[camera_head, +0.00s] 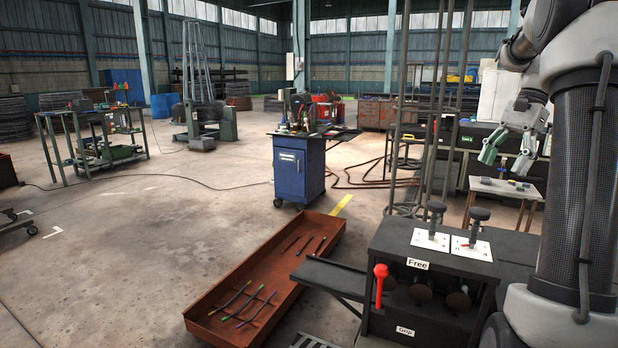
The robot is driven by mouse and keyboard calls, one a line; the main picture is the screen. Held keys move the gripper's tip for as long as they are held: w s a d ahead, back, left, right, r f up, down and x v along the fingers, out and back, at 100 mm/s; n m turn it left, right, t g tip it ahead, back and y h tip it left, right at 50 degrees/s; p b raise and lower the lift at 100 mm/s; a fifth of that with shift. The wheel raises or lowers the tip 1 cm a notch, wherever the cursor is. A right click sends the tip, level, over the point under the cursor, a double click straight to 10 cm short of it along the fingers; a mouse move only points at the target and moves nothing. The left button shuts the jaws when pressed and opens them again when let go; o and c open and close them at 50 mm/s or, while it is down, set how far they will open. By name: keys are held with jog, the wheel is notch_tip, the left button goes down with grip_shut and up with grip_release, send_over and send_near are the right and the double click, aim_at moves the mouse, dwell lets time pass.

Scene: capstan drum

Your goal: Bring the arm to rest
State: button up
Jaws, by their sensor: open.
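My arm (580,180) rises along the right edge and bends over at the top right. My gripper (504,166) hangs from it, pointing down, with its green-tipped fingers apart and nothing between them. In the picture it shows in front of a small wooden table (507,188), well above the black bench box. The black box (430,300) carries a "Free" label on top and a "Grip" label low on its front. A red-handled lever (380,285) stands upright at its left front. Two dark knobbed posts (437,222) (475,225) stand on white plates on top.
A rusty tray (225,298) on the floor left of the box holds several coloured rods. A dark shelf (330,277) juts from the box. Vertical poles (440,110) stand behind it. A blue cabinet (300,170) stands mid-floor.

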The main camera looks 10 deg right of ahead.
notch_tip(320, 180, down, 4)
jog(key=d+n, duration=0.1)
jog(key=n, duration=0.1)
jog(key=s+a+f+n+t+h, duration=0.2)
jog(key=s+a+n+t+h, duration=0.2)
jog(key=s+a+n, duration=0.9)
jog(key=shift+s+a+t, duration=0.6)
jog(key=shift+s+a, duration=2.8)
jog(key=shift+a, duration=0.2)
